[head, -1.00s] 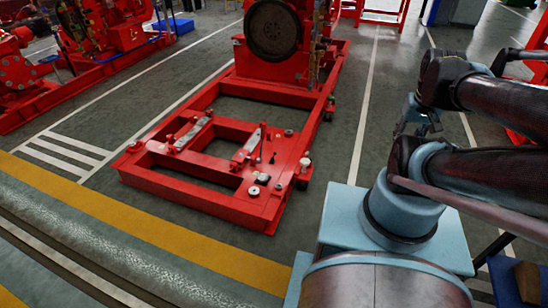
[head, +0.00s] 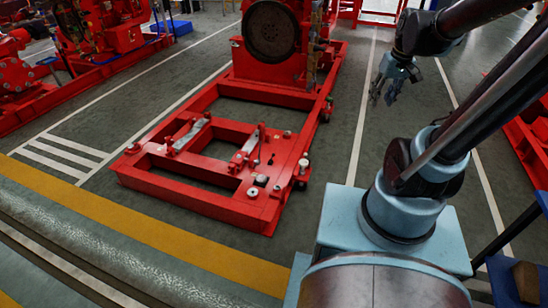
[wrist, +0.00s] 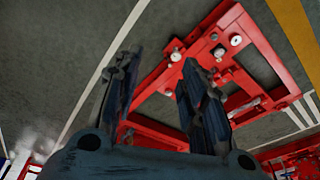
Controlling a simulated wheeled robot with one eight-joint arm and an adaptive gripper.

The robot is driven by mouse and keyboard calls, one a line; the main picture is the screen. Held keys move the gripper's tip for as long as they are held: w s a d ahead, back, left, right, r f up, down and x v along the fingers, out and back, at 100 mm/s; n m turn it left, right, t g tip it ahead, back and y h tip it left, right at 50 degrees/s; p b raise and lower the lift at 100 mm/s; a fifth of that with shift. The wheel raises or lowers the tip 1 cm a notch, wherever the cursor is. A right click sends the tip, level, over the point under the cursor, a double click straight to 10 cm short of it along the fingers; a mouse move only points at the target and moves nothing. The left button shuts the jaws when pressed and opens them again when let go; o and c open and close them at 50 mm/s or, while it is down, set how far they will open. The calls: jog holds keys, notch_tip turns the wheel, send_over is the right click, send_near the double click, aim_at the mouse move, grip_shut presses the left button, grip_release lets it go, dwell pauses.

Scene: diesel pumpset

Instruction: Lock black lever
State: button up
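The red base frame (head: 190,205) of the pumpset lies on the floor left of centre in the head view. A small dark upright part (head: 271,158), possibly the black lever, stands on its right side near a white knob; it is too small to tell its position. My gripper (head: 383,99) is in the air to the right of the frame, apart from it, fingers hanging down. In the wrist view my gripper (wrist: 163,80) shows two spread fingers with nothing between them. The frame's corner with small fittings shows beyond the fingers (wrist: 250,35).
A red engine with a dark round flywheel (head: 271,30) stands at the frame's far end. Red machinery (head: 100,30) is at upper left, more at the right edge. A blue table (head: 515,280) is at lower right. Floor between frame and arm is clear.

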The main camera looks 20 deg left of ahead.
jog(key=w+a+f+n+y, duration=0.1)
jog(key=w+a+f+n, duration=0.1)
jog(key=w+a+f, duration=0.35)
jog(key=w+a+f+n, duration=0.2)
jog(key=w+a+f, duration=0.1)
jog(key=w+a, duration=0.5)
jog(key=w+a+f+n+y, duration=0.1)
jog(key=w+a+f+n, duration=0.1)
jog(key=w+a+f, duration=0.5)
jog(key=n+g+y, duration=0.1)
jog(key=n+g, duration=0.1)
jog(key=n, duration=0.3)
send_over(274, 155)
jog(key=d, duration=0.6)
notch_tip(274, 155, down, 27)
jog(key=x, duration=1.7)
jog(key=shift+w+a+f, duration=0.15)
jog(key=shift+w+a, duration=0.05)
jog(key=shift+c, duration=0.5)
grip_shut()
